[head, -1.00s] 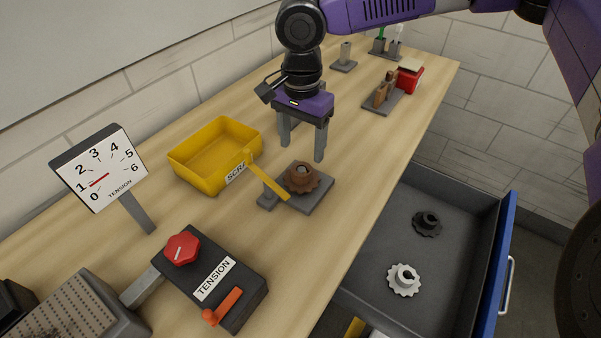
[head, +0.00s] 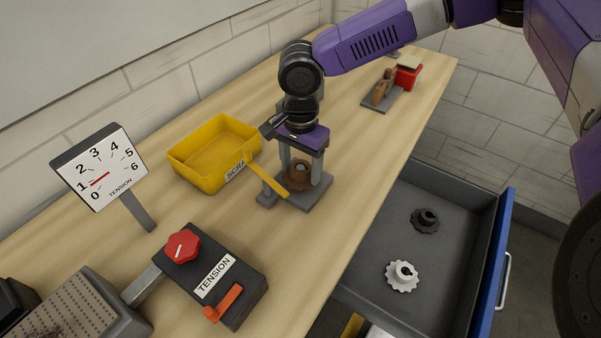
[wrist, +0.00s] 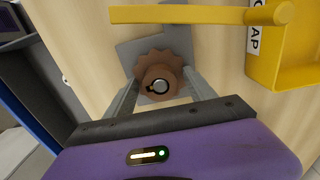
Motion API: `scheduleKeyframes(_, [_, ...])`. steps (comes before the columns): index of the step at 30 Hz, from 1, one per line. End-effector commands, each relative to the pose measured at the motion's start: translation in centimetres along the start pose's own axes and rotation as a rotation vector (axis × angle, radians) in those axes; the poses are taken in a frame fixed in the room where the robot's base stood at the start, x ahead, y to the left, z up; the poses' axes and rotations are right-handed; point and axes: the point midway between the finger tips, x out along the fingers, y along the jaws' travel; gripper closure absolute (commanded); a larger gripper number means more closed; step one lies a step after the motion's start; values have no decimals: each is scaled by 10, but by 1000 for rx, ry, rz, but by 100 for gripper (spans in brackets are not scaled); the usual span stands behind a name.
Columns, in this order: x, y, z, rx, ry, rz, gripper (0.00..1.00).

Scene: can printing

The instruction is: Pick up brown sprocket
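The brown sprocket (head: 300,178) sits on a grey base plate (head: 318,192) on the wooden bench, around a metal shaft. The wrist view shows its toothed rim and round hub (wrist: 158,80). My gripper (head: 303,180) points down over it with one finger on each side. In the wrist view my gripper (wrist: 160,88) is open, its fingers spread either side of the hub. I cannot tell whether either finger touches it. A yellow lever arm (head: 268,178) extends beside the sprocket, and it crosses the top of the wrist view (wrist: 190,15).
A yellow scrap bin (head: 205,180) stands left of the plate. The tension box (head: 235,295) and dial (head: 100,168) are nearer. An open drawer (head: 375,262) at right holds a black sprocket (head: 425,221) and a white sprocket (head: 402,276).

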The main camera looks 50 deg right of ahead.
Motion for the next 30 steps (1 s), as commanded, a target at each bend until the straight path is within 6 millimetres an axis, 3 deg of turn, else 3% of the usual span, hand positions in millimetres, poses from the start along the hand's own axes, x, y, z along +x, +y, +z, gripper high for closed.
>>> scheduleKeyframes(1, [0, 0, 0, 0, 0, 0, 48])
scheduleKeyframes(9, [0, 0, 0, 0, 0, 0, 100])
scheduleKeyframes(22, [-8, -1, 0, 0, 0, -2, 100])
scheduleKeyframes(30, [-47, -1, 0, 2, 0, -3, 100])
